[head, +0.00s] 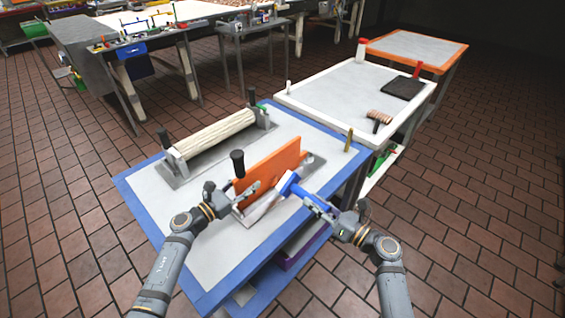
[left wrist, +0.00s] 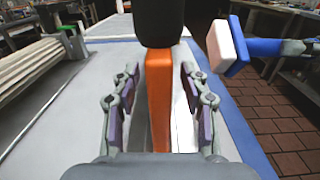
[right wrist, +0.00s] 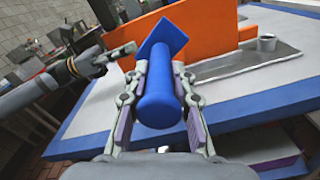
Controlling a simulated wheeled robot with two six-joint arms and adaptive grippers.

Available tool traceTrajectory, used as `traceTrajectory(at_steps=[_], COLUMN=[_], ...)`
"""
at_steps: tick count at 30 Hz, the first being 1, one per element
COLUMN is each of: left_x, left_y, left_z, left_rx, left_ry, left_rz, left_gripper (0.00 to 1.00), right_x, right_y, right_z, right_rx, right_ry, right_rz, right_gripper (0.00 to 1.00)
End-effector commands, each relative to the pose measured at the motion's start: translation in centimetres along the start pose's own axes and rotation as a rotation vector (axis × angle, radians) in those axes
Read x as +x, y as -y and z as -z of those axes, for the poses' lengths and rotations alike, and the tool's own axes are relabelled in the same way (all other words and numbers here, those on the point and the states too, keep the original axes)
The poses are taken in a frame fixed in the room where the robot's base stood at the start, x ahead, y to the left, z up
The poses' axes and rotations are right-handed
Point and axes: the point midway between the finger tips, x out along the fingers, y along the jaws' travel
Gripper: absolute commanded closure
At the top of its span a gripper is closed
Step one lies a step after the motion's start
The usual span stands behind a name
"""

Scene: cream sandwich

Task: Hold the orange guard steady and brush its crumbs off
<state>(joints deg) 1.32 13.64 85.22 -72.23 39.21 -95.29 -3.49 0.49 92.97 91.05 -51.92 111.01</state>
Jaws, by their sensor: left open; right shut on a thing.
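The orange guard (head: 272,168) stands upright on a grey metal base on the blue-edged table. A black knob (head: 237,162) sits at its near left end. My left gripper (head: 243,198) is open at that end; in the left wrist view its fingers stand apart on both sides of the guard's edge (left wrist: 159,95). My right gripper (head: 318,203) is shut on the handle of the blue brush (right wrist: 163,90). The brush head (head: 288,183) is close to the guard's right face; its pale bristle side shows in the left wrist view (left wrist: 222,45). I cannot make out crumbs.
A cream roller (head: 215,133) lies behind the guard on the same table (head: 145,190). A small metal cup (right wrist: 266,43) stands beyond the guard on its base. A white-framed table (head: 325,88) holds a wooden brush (head: 379,118) and a dark pad (head: 403,88).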

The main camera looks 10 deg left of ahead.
Motion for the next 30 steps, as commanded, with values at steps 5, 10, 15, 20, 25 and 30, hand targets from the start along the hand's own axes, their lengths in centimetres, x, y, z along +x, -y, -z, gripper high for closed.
traceTrajectory(at_steps=[5, 10, 15, 20, 25, 30], left_x=[-2.2, -4.2, -5.9, -6.4, -6.4, -6.3], left_y=[0.0, 0.0, 0.0, 0.1, 0.0, 0.0], left_z=[0.2, 0.2, 0.2, 0.0, 0.0, 0.0], left_rx=[0.003, 0.003, 0.001, 0.000, 0.000, 0.000], left_ry=[-0.003, -0.003, -0.002, 0.000, 0.000, 0.000], left_rz=[0.000, 0.000, 0.001, 0.000, 0.000, 0.000], left_gripper=[0.55, 0.55, 0.55, 0.55, 0.54, 0.31], right_x=[0.0, 0.0, 0.0, 0.0, 0.0, 0.0], right_y=[0.1, 0.3, 0.4, 0.5, 0.5, 0.5], right_z=[0.3, 0.7, 1.1, 1.1, 1.1, 1.1], right_rx=[0.000, 0.000, 0.000, 0.000, 0.000, 0.000], right_ry=[0.001, 0.001, 0.001, 0.001, 0.001, 0.001], right_rz=[0.000, 0.000, 0.000, 0.000, 0.000, 0.000], right_gripper=[1.00, 1.00, 1.00, 1.00, 1.00, 1.00])
